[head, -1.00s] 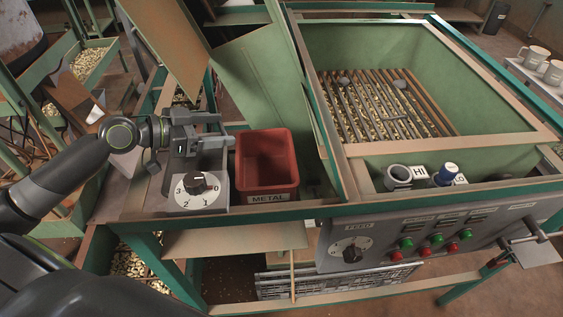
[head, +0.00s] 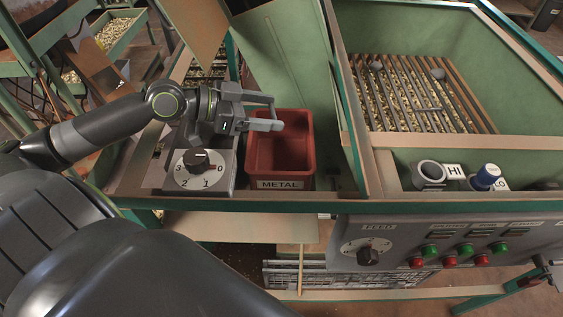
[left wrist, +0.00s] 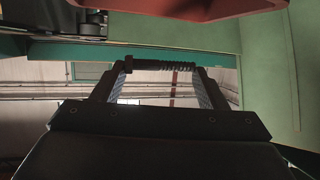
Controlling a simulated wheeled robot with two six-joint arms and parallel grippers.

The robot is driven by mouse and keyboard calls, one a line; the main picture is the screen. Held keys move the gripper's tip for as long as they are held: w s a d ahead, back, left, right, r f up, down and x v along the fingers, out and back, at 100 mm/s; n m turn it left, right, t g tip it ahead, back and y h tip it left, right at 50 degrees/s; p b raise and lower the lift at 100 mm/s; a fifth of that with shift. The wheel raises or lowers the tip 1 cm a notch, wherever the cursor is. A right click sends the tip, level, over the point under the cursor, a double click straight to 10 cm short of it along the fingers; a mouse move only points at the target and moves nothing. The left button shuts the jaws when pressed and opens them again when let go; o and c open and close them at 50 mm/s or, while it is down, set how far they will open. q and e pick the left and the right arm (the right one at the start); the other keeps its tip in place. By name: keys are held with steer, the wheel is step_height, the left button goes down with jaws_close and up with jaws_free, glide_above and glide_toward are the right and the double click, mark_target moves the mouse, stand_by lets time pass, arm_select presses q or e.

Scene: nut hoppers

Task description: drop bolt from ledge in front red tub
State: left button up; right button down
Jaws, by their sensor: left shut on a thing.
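The dark threaded bolt (left wrist: 160,66) lies crosswise between the two fingertips of my left gripper in the left wrist view. In the head view my left gripper (head: 276,113) is shut on it above the red tub (head: 309,183), near the tub's back left part. The bolt itself is hard to make out there. The tub is open, labelled METAL, and its visible inside looks empty. Its red wall also shows at the top of the left wrist view (left wrist: 190,8). My right gripper is not in view.
A grey dial box (head: 207,183) stands just left of the tub. A green sloping panel (head: 290,60) rises behind it. To the right is a green hopper (head: 520,65) with a bar grate (head: 410,95) over nuts. A grey cup (head: 429,172) and a blue-capped item (head: 487,176) stand in front.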

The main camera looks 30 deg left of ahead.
arm_select(q)
steer(key=shift+s+f, duration=0.15)
steer(key=shift+f, duration=0.15)
steer(key=o, duration=1.1)
steer(key=shift+c, duration=0.2)
steer(key=shift+a, duration=0.1)
